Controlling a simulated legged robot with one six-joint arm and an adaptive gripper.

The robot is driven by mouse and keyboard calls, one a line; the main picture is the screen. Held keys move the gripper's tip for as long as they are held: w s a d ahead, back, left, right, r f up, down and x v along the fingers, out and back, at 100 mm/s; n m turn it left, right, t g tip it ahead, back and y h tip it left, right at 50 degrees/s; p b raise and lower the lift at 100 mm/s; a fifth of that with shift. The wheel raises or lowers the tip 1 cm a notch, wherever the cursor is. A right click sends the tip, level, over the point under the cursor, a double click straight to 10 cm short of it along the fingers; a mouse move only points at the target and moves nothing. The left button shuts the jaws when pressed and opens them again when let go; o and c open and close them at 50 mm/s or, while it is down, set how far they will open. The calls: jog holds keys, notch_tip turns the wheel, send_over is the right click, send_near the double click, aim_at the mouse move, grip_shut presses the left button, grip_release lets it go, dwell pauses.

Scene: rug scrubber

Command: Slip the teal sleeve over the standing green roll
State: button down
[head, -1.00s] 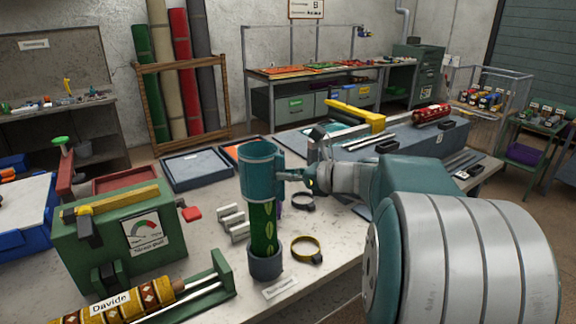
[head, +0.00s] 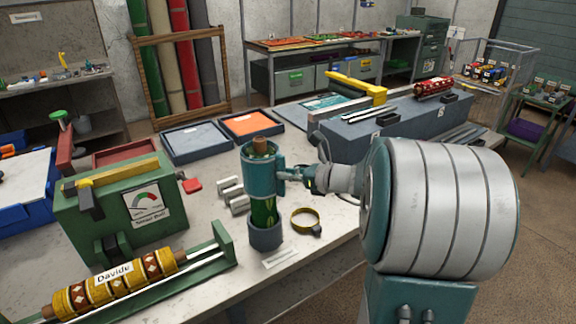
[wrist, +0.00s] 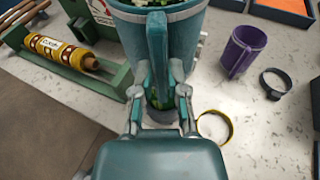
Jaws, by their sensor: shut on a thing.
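The teal sleeve (head: 258,182), a mug-like tube with a side handle, is around the upper part of the standing green roll (head: 264,212). The roll's brown core end pokes out above the sleeve's rim, and its lower green part shows below the sleeve. The roll stands upright in a grey cup-like base (head: 265,237), with a gap between sleeve and base. My gripper (head: 287,174) is shut on the sleeve's handle from the right. In the wrist view the handle (wrist: 157,55) of the sleeve (wrist: 185,40) sits between my fingers, and green shows inside the sleeve.
A yellow ring (head: 305,220) lies right of the base, and grey blocks (head: 230,193) lie left. A green tester (head: 115,215) and a patterned roll on a stand (head: 120,282) are at left. The wrist view shows a purple mug (wrist: 243,50) and a dark ring (wrist: 275,83).

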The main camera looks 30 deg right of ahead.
jog(key=shift+f, duration=5.2)
jog(key=c, duration=0.6)
grip_release()
